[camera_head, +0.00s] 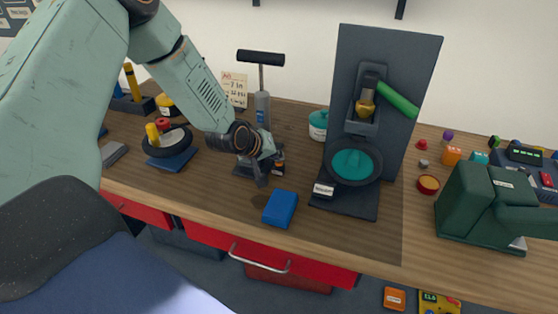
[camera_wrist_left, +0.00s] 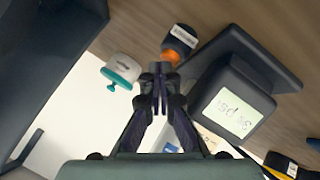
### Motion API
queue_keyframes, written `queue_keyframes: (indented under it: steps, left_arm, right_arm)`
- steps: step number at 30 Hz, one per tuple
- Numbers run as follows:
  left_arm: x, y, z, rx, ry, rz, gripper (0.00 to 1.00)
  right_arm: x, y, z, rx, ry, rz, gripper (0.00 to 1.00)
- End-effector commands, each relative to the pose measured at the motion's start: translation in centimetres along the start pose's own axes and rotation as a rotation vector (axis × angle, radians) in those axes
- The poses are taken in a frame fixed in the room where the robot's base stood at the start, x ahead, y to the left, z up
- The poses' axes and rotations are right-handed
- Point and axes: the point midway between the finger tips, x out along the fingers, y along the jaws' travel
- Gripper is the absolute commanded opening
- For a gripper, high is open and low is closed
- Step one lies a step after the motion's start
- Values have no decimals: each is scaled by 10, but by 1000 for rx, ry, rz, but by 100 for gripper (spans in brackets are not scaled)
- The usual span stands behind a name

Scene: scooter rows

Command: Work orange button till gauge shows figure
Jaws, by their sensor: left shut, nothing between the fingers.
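My left gripper (camera_head: 262,180) is shut and empty, pointing down over the bench beside the pump (camera_head: 262,108). In the left wrist view, its closed fingertips (camera_wrist_left: 160,78) are close to an orange button (camera_wrist_left: 172,55) on a dark labelled cylinder (camera_wrist_left: 180,40). I cannot tell whether they touch it. The gauge (camera_wrist_left: 232,103) is a dark box with a pale screen, right of the fingers. Its figure is upside down and looks like 38 PSI, though the digits are hard to read. In the head view the arm mostly hides the gauge. My right gripper is out of view.
A blue block (camera_head: 281,208) lies in front of the gripper. A dark stand with a teal disc (camera_head: 352,164) and green handle is to its right. A teal-lidded jar (camera_head: 318,124) stands behind. A wheel on a blue base (camera_head: 172,158) is left, and a green machine (camera_head: 480,210) far right.

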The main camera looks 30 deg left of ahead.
Motion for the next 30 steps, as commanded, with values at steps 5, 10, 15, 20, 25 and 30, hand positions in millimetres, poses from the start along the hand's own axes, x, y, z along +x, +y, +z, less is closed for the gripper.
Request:
queue_keyframes:
  steps: [5, 10, 15, 20, 25, 30]
  left_arm:
    - [0, 0, 1, 0, -2, -1, 0]
    - [0, 0, 1, 0, -2, -1, 0]
    - [-1, 1, 0, 0, -2, -1, 0]
    - [-6, 5, -5, 0, -1, 0, 0]
    - [-12, 10, -9, 0, -1, 0, 0]
    - [-12, 10, -9, 0, -1, -1, 0]
  right_arm:
    - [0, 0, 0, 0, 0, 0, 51]
    - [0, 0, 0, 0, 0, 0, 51]
    - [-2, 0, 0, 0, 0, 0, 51]
    - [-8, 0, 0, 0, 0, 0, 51]
    - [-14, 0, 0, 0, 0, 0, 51]
    - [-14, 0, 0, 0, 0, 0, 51]
